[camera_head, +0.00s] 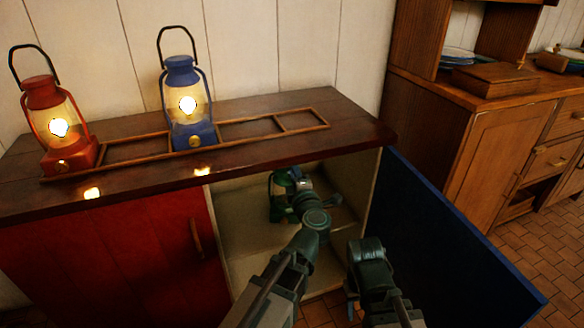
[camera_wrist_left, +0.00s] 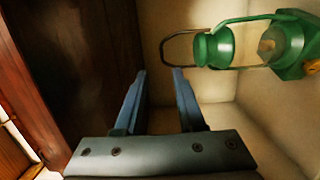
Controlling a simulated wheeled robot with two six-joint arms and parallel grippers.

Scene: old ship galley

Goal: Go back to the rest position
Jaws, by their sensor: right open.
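A green lantern (camera_head: 281,200) stands inside the open right compartment of the cabinet, partly hidden by my left arm. My left gripper (camera_wrist_left: 158,82) is in that compartment. In the left wrist view its two blue fingers are apart with nothing between them. There the lantern (camera_wrist_left: 285,45) is to the right of the fingers, and its wire handle comes close to the right fingertip; I cannot tell whether they touch. My right gripper (camera_head: 352,302) is low in front of the cabinet, beside the blue door. It is open, and little of its fingers shows.
The blue door (camera_head: 450,245) stands open to the right of my arms. The red door (camera_head: 130,260) is shut. A red lantern (camera_head: 68,130) and a blue lantern (camera_head: 182,90), both lit, stand on the wooden frame (camera_head: 265,130) on the cabinet top. A wooden sideboard (camera_head: 500,130) is at right.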

